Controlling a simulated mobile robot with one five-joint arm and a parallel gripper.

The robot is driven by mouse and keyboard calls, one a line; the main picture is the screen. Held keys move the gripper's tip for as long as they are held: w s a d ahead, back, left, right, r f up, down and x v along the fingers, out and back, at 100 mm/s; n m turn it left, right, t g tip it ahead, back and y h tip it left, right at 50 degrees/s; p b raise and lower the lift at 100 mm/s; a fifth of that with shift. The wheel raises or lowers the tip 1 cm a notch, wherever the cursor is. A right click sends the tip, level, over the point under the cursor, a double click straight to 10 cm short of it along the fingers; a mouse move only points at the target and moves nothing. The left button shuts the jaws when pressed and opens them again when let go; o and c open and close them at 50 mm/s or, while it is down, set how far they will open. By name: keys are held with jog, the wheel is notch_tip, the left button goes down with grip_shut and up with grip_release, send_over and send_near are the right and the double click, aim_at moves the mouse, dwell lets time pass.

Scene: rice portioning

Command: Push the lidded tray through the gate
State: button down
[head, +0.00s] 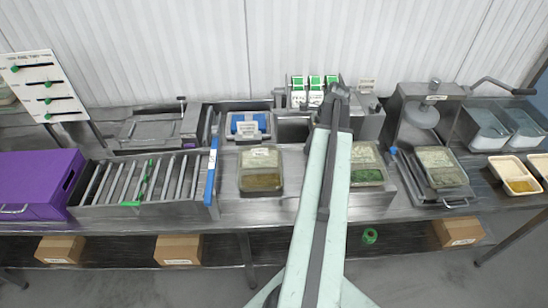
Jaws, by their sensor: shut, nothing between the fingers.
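A tray (261,181) with brown contents and a pale label stands on the steel bench, right of the roller conveyor. A clear lid seems to cover it. A blue upright bar (211,172), which looks like the gate, stands at the conveyor's right end, between rollers and tray. A second tray (367,176) with green contents stands to the right, partly behind my arm. My gripper (340,93) is small and dark at the far end of my arm, beyond both trays in the picture. It is shut and empty. I cannot tell its height, or whether it touches anything.
White-green cartons (315,90) stand near my gripper. A press (425,112) and another tray (440,165) are right. Bare bench shows around the brown-filled tray.

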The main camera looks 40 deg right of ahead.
jog(key=b+x, duration=0.9)
jog(key=x, duration=0.1)
jog(key=shift+w+d+b, duration=0.1)
jog(key=shift+d+b, duration=0.05)
jog(key=shift+b, duration=0.15)
jog(key=shift+w+a, duration=1.1)
jog(key=shift+a, duration=0.15)
jog(key=shift+w+a, duration=0.35)
